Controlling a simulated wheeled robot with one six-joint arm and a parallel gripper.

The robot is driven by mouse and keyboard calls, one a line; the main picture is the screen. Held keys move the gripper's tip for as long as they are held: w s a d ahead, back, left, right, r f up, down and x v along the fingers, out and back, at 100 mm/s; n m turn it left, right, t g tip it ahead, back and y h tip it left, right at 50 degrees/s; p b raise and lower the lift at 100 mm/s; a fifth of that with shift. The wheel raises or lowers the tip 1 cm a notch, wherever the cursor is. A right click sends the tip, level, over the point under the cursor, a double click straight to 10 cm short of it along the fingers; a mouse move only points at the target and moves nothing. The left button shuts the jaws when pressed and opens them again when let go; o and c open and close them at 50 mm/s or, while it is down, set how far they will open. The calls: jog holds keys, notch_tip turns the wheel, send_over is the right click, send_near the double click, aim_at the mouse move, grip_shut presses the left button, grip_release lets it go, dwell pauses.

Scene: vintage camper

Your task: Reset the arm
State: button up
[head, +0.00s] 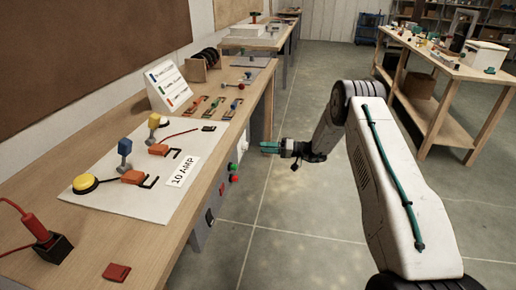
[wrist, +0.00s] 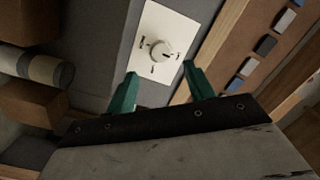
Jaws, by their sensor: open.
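My arm reaches in from the right of the head view, with my gripper (head: 270,147) beside the front face of the workbench. In the wrist view my gripper (wrist: 158,80) shows two green fingers spread apart with nothing between them. A white plate with a round knob (wrist: 161,52) lies ahead of the fingertips, apart from them. The knob plate is seen edge-on in the head view (head: 242,145), on the bench front.
The workbench (head: 120,240) runs along the left, with a white board (head: 95,205) carrying switches and a yellow button. A red and a green button (head: 233,173) stick out of its front. Another table (head: 455,68) stands at the right. The floor between is clear.

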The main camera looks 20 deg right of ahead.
jog(key=shift+s+d, duration=0.25)
jog(key=shift+d, duration=0.25)
